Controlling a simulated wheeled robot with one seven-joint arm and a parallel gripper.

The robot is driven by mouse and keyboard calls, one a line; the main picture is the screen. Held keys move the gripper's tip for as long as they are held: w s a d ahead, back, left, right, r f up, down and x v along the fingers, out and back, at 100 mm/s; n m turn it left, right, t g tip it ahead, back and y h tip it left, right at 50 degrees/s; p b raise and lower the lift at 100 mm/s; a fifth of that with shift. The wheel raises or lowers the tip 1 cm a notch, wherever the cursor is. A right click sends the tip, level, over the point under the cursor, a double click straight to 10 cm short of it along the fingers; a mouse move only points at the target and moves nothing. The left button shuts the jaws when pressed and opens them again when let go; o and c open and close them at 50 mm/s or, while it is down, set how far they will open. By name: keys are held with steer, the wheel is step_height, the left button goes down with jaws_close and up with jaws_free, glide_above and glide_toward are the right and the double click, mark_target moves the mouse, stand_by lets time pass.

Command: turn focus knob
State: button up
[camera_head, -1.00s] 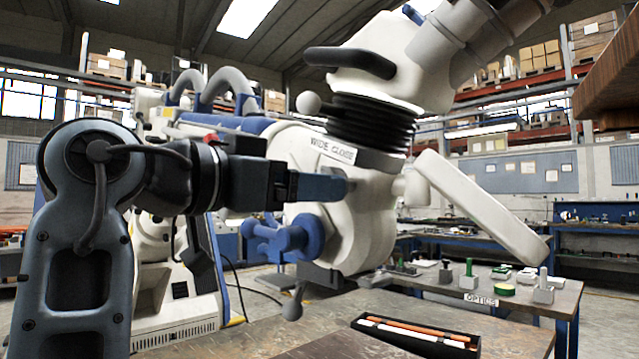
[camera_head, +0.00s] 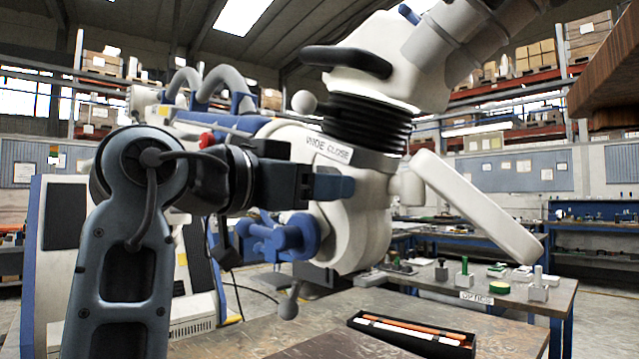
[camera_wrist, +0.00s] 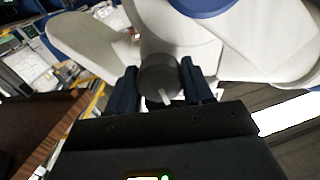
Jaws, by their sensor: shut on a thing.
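In the head view my gripper (camera_head: 335,187) reaches in from the left, just below the label, and hides the knob there. The wrist view also shows the white microscope body (camera_wrist: 260,45) beyond the knob.
A blue multi-lobed handle (camera_head: 285,237) sits just below my gripper. A white bar (camera_head: 480,205) slants down at the right. A black tray (camera_head: 410,338) with sticks lies on the bench (camera_head: 310,345). A brown wooden piece (camera_head: 610,85) juts in at upper right.

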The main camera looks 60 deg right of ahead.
steer(key=c, duration=0.3)
steer(key=shift+f+m+b, duration=0.1)
steer(key=shift+m+b, duration=0.2)
steer(key=shift+b, duration=0.1)
steer(key=m+b, duration=0.2)
steer(key=shift+f+b, duration=0.1)
steer(key=shift+b, duration=0.25)
steer(key=shift+m+b, duration=1.6)
steer(key=shift+m, duration=0.5)
steer(key=shift+r, duration=0.2)
steer(key=o, duration=1)
steer(key=shift+a, duration=0.1)
